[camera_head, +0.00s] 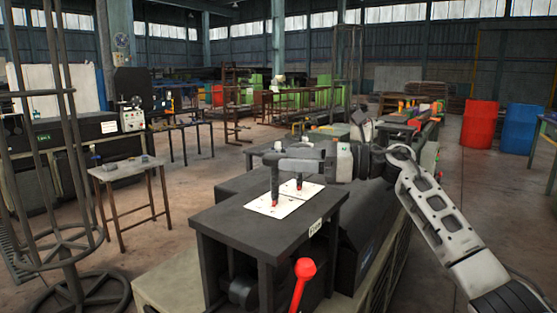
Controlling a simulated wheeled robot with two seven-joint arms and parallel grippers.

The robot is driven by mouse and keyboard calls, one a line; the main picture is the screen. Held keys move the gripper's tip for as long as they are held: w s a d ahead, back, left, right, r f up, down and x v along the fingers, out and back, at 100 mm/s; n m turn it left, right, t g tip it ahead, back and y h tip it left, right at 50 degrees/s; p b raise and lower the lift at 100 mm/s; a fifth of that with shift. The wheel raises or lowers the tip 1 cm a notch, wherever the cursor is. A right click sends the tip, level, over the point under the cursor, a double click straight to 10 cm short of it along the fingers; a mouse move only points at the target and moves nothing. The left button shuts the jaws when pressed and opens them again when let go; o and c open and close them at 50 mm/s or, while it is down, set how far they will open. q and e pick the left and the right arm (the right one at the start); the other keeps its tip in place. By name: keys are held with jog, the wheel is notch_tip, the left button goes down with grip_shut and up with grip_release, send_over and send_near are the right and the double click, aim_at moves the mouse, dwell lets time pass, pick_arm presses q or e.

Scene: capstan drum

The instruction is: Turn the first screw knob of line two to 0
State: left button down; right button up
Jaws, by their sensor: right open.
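My right gripper (287,194) hangs over the dark machine top (232,223), its arm coming in from the right. I cannot tell whether the fingertips touch the panel. The screw knobs and the lines of markings cannot be made out; they are too small or hidden by the fingers. My left gripper is not in view.
A red-balled lever (305,269) rises at the machine's front. A small side table (126,168) stands left, behind a dark metal frame (75,130). Red (479,124) and blue (522,128) barrels stand back right. Open floor lies left of the machine.

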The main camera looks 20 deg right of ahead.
jog(key=b+v, duration=0.1)
jog(key=v, duration=1)
jog(key=shift+d, duration=0.25)
jog(key=shift+s, duration=0.1)
